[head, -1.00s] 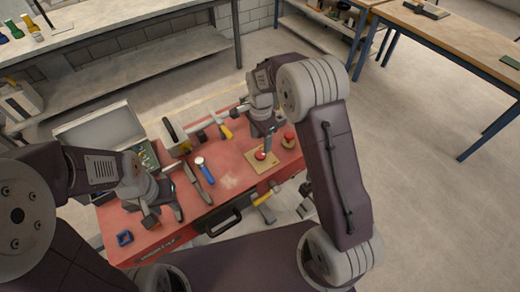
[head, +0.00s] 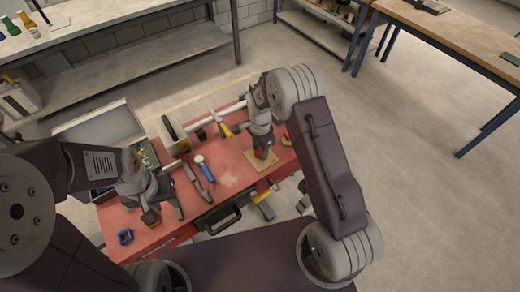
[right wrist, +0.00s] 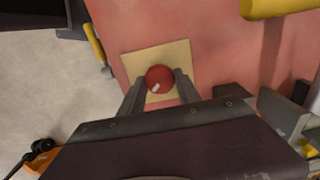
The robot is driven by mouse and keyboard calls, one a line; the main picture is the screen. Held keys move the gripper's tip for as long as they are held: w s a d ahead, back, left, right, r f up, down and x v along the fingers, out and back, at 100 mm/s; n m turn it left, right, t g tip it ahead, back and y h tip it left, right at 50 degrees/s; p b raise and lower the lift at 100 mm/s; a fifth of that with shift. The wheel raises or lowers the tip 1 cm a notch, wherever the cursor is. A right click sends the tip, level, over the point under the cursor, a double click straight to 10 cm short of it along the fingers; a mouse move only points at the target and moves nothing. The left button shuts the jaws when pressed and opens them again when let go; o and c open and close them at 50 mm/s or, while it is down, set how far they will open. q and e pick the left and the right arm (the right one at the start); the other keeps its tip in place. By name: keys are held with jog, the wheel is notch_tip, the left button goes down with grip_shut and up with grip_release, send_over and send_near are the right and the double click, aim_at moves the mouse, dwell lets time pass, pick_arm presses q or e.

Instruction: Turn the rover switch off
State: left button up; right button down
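A red round knob with a small white mark (right wrist: 159,79) sits on a square tan plate (right wrist: 180,53) in the right wrist view. The plate also shows in the head view (head: 252,157) on the red bench, where my right gripper largely hides the knob. My right gripper (right wrist: 160,77) has one finger on each side of the knob. The fingers stand apart and close to its sides; firm contact cannot be made out. It comes down over the plate in the head view (head: 264,153). My left gripper (head: 165,212) is open and empty over the bench's left part.
The red bench (head: 232,178) also holds a blue-handled tool (head: 203,170), a yellow-handled tool (head: 226,130) and a small blue part (head: 125,237). Another red item (head: 287,138) is close to the right of my right gripper. A grey case (head: 100,130) stands open at left.

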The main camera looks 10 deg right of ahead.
jog(key=shift+n, duration=0.3)
jog(key=n, duration=0.3)
jog(key=shift+r+n, duration=0.1)
jog(key=shift+n, duration=0.2)
jog(key=n, duration=0.4)
jog(key=shift+w+p, duration=0.1)
jog(key=shift+p, duration=0.2)
jog(key=n, duration=0.5)
jog(key=shift+n, duration=2.3)
jog(key=c, duration=1)
grip_release()
jog(key=shift+c, duration=0.2)
jog(key=shift+o, duration=0.9)
